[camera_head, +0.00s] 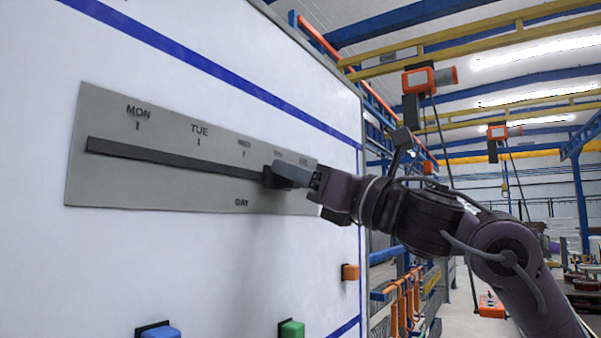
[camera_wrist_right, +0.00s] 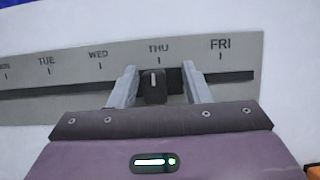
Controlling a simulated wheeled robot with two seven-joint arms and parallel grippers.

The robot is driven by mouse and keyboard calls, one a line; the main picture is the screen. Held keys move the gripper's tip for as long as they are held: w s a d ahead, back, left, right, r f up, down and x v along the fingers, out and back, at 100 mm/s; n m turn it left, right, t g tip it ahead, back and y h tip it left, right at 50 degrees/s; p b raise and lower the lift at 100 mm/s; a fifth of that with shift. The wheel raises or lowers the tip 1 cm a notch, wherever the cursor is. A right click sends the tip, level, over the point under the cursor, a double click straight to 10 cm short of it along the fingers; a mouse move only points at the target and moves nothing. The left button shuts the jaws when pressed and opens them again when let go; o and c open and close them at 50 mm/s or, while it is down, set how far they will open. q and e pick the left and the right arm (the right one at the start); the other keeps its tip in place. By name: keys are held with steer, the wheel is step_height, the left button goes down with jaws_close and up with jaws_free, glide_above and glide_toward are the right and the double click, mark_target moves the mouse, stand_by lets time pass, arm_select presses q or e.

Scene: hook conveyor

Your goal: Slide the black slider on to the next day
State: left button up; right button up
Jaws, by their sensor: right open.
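The black slider (camera_wrist_right: 153,88) sits in the dark slot (camera_wrist_right: 225,80) of the grey day panel (camera_wrist_right: 243,55). In the right wrist view it stands just below the THU mark, with WED to its left and FRI to its right. In the head view the slider (camera_head: 268,178) is partly hidden by my right gripper (camera_head: 288,174). My right gripper, also in the right wrist view (camera_wrist_right: 158,75), is open, with one finger on each side of the slider. There are visible gaps between the fingers and the knob. My left gripper is not in view.
The panel is on a white board (camera_head: 180,255) with blue stripes. Blue (camera_head: 160,331), green (camera_head: 292,329) and orange (camera_head: 350,272) blocks stick out from the board below it. Orange hoists (camera_head: 428,80) hang at the right.

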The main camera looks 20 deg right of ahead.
arm_select(q)
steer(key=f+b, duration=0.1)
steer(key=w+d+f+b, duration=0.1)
steer(key=b, duration=0.1)
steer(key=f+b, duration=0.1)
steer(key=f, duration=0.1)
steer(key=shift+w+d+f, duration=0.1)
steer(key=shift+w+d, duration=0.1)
arm_select(e)
steer(key=v, duration=0.8)
steer(key=shift+w, duration=0.15)
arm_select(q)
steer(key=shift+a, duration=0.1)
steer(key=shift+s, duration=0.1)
arm_select(e)
steer(key=shift+d, duration=0.1)
